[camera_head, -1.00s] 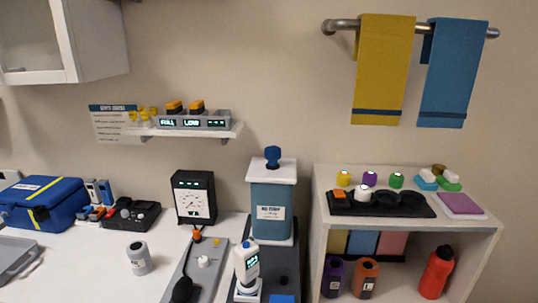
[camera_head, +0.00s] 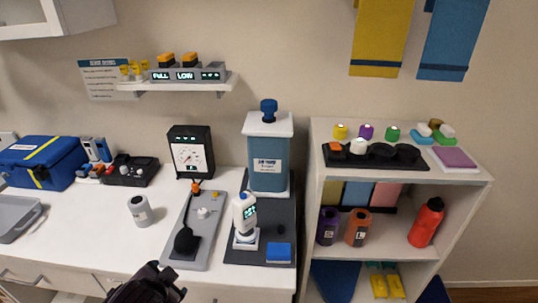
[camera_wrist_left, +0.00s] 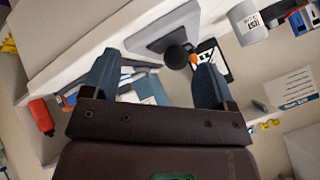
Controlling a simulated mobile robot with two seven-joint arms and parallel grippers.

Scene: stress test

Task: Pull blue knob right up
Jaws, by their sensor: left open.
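The blue knob (camera_head: 268,106) stands upright on the white lid (camera_head: 268,124) of a blue canister (camera_head: 268,165) at the back of the counter. My left gripper (camera_head: 148,285) shows as a dark shape at the bottom edge of the head view, in front of the counter and well apart from the knob. In the left wrist view my left gripper (camera_wrist_left: 154,77) has its two blue fingers spread, with nothing held between them. I cannot make out the knob in that view. My right gripper is not in view.
A white handheld device (camera_head: 244,215) stands in front of the canister, and a grey board (camera_head: 204,232) lies left of it. A black gauge (camera_head: 191,152) stands behind. A wall shelf (camera_head: 180,87) hangs at upper left, and a shelf unit (camera_head: 402,181) stands on the right.

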